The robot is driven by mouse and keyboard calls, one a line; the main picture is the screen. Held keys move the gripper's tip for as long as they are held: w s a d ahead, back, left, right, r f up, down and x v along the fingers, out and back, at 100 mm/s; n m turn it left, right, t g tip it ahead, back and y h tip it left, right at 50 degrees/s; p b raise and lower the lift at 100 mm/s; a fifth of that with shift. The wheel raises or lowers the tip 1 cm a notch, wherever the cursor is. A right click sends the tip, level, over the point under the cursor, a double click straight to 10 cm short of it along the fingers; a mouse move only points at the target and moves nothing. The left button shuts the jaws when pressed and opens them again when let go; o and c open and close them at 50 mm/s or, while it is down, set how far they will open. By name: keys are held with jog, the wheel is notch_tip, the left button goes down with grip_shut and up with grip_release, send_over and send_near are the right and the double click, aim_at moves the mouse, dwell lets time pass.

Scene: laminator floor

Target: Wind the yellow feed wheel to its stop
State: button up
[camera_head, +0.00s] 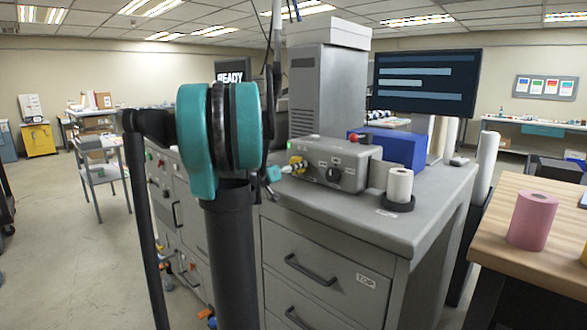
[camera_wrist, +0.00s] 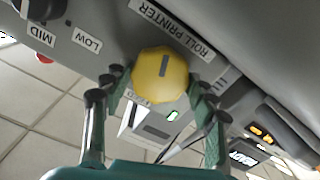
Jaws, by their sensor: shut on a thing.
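The yellow feed wheel (camera_wrist: 160,78) is on the grey roll printer's panel, in the middle of the wrist view, with a short dark bar on its face. My gripper (camera_wrist: 159,86) is shut on it, one finger at each side. In the head view the wheel (camera_head: 296,163) shows small and partly hidden on the left end of the roll printer (camera_head: 331,160). My gripper's tips (camera_head: 284,171) are there, mostly behind my arm. A word beside the wheel is partly covered by a finger.
A dark knob (camera_wrist: 40,7) sits near the MID and LOW labels. A white roll (camera_head: 399,185) and a blue box (camera_head: 401,150) stand on the grey cabinet top (camera_head: 440,192). A pink roll (camera_head: 532,220) stands on the wooden table at the right. Open floor lies at the left.

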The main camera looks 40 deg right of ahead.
jog(key=shift+f, duration=0.1)
jog(key=o, duration=1.2)
jog(key=shift+c, duration=0.2)
jog(key=s+a, duration=0.1)
jog(key=a, duration=1.1)
